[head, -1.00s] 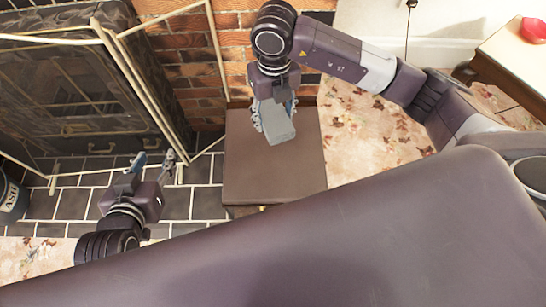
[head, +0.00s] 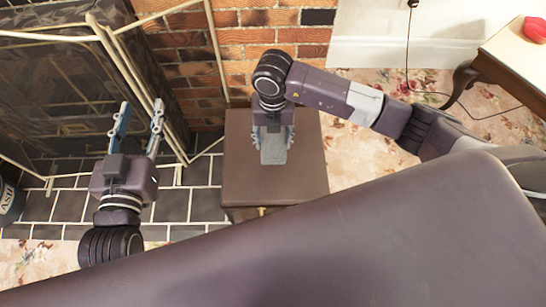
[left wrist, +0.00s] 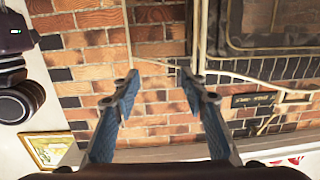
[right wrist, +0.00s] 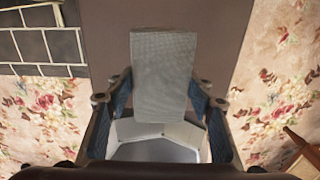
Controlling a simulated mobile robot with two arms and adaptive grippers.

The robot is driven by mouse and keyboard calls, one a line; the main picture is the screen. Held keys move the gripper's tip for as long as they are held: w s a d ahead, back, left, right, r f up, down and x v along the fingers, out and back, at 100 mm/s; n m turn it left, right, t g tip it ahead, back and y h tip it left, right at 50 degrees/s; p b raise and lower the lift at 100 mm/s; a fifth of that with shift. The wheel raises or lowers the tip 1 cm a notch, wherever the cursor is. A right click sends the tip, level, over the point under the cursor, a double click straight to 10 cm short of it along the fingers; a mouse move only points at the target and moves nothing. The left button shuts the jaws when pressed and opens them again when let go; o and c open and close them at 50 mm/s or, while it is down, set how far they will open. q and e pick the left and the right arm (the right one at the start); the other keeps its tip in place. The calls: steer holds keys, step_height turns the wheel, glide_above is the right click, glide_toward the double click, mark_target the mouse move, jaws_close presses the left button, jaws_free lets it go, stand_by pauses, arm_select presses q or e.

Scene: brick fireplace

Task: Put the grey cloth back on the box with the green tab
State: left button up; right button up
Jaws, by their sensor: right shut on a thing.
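The grey cloth (head: 272,150) is a small folded rectangle in my right gripper (head: 272,134), over the brown box top (head: 303,178). In the right wrist view the cloth (right wrist: 164,70) sits between the fingers of the gripper (right wrist: 163,93), which press its sides. I cannot tell whether the cloth touches the box top. No green tab shows clearly; a small yellowish piece (head: 262,211) is at the box's front edge. My left gripper (head: 141,108) is open and empty, left of the box; in its wrist view the fingers (left wrist: 159,75) are apart.
A fireplace screen (head: 130,75) and brick wall (head: 240,52) stand behind and left of the box. An ash bucket (head: 9,203) is at the left edge. A side table (head: 510,60) with a red object (head: 535,29) stands right. Flowered carpet lies right of the box.

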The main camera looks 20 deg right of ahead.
mark_target(273, 151)
step_height(273, 151, down, 6)
steer(key=shift+b, duration=0.8)
step_height(273, 151, down, 4)
steer(key=shift+r+b, duration=0.2)
steer(key=shift+b, duration=0.45)
arm_select(q)
steer(key=s+r+t+h, duration=0.3)
steer(key=r+t, duration=0.5)
steer(key=r, duration=0.7)
steer(key=shift+s+d+r+t, duration=0.3)
steer(key=shift+s+d+r, duration=0.1)
steer(key=shift+s, duration=0.35)
steer(key=shift+s, duration=0.1)
arm_select(e)
steer(key=shift+f, duration=0.1)
steer(key=o, duration=1)
arm_select(q)
steer(key=shift+s+r, duration=0.2)
steer(key=shift+r, duration=0.05)
steer(key=shift+w, duration=0.1)
